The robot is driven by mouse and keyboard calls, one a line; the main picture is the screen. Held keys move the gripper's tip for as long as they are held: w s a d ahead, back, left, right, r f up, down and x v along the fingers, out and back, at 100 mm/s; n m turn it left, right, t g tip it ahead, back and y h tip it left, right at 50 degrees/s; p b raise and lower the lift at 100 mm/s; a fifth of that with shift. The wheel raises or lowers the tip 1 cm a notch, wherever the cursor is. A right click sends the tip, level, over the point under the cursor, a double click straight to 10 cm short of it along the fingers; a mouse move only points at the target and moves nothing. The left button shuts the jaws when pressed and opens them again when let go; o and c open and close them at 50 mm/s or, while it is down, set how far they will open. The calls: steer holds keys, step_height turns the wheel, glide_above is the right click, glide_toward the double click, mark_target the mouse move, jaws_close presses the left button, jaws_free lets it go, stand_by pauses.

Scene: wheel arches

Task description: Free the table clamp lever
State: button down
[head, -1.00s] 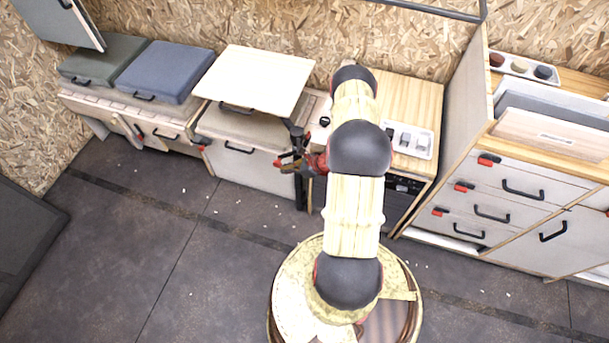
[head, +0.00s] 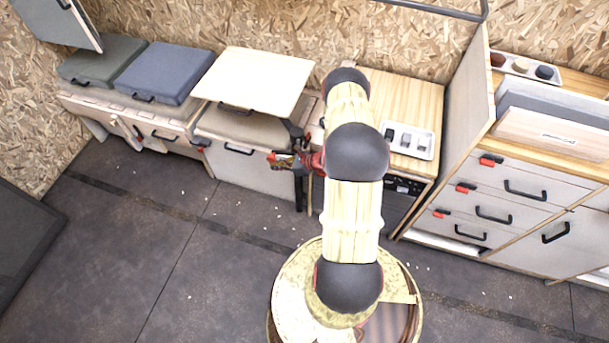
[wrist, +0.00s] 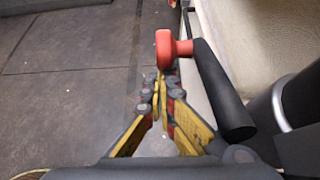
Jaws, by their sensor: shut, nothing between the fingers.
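The table clamp lever shows in the wrist view as a red knob (wrist: 166,49) joined to a thick black bar (wrist: 222,90). My gripper (wrist: 158,84) is shut and empty, its fingertips just below the knob in the picture and left of the bar. Whether the fingertips touch the knob I cannot tell. In the head view my gripper (head: 276,159) is beside the dark table post (head: 299,190), below the pale table top (head: 257,82). The lever is hard to make out there among the red parts of my gripper.
A bench with a blue cushion (head: 165,72) and a green cushion (head: 103,63) stands at the left. A wooden counter with a white tray (head: 407,139) is right of my arm. A drawer cabinet (head: 515,195) stands farther right. The dark floor (head: 120,240) at the left is clear.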

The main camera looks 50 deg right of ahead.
steer(key=shift+w+d+r, duration=0.1)
steer(key=shift+w+r, duration=0.25)
steer(key=shift+r, duration=0.1)
steer(key=shift+w+r, duration=0.1)
stand_by(0.5)
stand_by(0.4)
steer(key=v, duration=1.2)
